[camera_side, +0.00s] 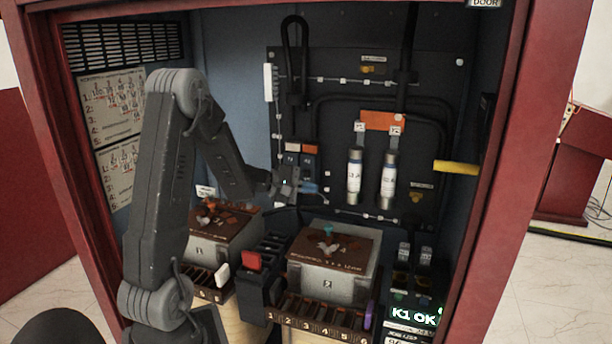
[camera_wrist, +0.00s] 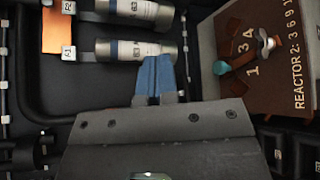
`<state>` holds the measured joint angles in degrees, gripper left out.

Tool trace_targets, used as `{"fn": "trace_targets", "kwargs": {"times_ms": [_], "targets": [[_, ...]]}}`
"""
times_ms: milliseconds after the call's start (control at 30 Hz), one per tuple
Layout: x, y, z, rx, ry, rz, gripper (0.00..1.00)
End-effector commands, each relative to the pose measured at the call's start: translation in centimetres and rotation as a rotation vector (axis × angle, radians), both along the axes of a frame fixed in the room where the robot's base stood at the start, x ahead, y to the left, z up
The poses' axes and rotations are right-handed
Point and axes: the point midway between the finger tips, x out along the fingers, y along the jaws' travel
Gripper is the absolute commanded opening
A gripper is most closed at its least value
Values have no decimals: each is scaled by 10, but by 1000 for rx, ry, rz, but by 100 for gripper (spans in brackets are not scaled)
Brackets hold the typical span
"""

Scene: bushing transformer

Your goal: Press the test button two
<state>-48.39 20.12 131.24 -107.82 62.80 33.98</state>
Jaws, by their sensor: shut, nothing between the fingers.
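My gripper (camera_side: 310,187) is in front of the dark back panel in the side view, left of the two fuses and above the reactor box labelled 2. In the wrist view its blue fingers (camera_wrist: 156,78) are together and empty, with a silver fuse close beyond them. A control unit with a lit "K1 OK" display (camera_side: 415,315) stands at the lower right in the side view, well away from my gripper. Small parts above the display are too small to read. I cannot tell which part is test button two.
Two silver fuses (camera_side: 354,175) hang under an orange block (camera_side: 383,121). The reactor 2 box (camera_side: 335,285) stands below, with a teal knob on top. A red switch (camera_side: 251,261) is to its left. A yellow bar (camera_side: 456,167) juts out at the right. Red cabinet walls close in both sides.

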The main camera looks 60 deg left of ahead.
Motion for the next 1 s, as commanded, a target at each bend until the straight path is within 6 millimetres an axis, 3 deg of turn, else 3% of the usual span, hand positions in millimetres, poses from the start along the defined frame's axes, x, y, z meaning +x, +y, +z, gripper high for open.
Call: {"fn": "trace_targets", "kwargs": {"times_ms": [100, 300, 767, 1000], "targets": [[-11, 36, -18, -44, -18, 131, 0], [-23, 66, -32, -73, -35, 246, 0], [-24, 70, -33, -75, -38, 261, 0], [-10, 84, -34, -75, -38, 260, 0]]}}
